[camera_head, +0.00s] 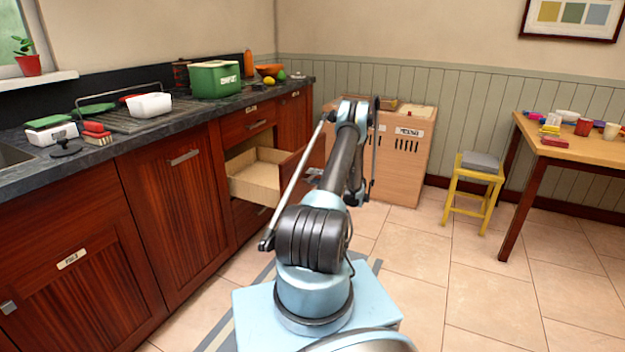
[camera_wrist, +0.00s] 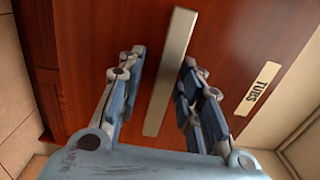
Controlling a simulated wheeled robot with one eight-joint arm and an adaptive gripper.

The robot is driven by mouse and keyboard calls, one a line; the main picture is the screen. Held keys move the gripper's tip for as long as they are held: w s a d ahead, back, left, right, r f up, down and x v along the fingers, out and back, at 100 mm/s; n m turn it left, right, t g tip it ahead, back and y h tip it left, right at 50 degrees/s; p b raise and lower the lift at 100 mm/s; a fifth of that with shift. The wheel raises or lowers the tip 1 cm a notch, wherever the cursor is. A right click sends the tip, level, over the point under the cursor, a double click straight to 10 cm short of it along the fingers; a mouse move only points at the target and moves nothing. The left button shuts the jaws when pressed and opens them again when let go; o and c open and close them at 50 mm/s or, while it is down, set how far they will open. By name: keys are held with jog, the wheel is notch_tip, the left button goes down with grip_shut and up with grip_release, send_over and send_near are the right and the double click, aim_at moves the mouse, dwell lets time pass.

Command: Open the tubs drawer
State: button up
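The tubs drawer (camera_head: 255,178) stands pulled out from the dark wood counter in the head view. Its pale wooden inside looks empty where I can see it. Its reddish front shows in the wrist view (camera_wrist: 100,35), with a "TUBS" label (camera_wrist: 258,88) to the right of the bar handle (camera_wrist: 170,72). My gripper (camera_wrist: 162,60) is open, with one finger on each side of the handle. Gaps show between the fingers and the handle, so it is not clamped. My arm hides part of the drawer front in the head view.
A closed drawer (camera_head: 247,126) is above the open one. The counter (camera_head: 190,110) holds a green bin (camera_head: 214,80), a white tub (camera_head: 149,105) and a rack. A wooden cabinet (camera_head: 407,160) stands behind my arm. A yellow stool (camera_head: 475,185) and table are right; floor between is clear.

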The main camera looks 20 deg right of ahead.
jog(key=shift+d, duration=0.1)
jog(key=v, duration=1.2)
jog(key=shift+r, duration=0.1)
dwell(0.3)
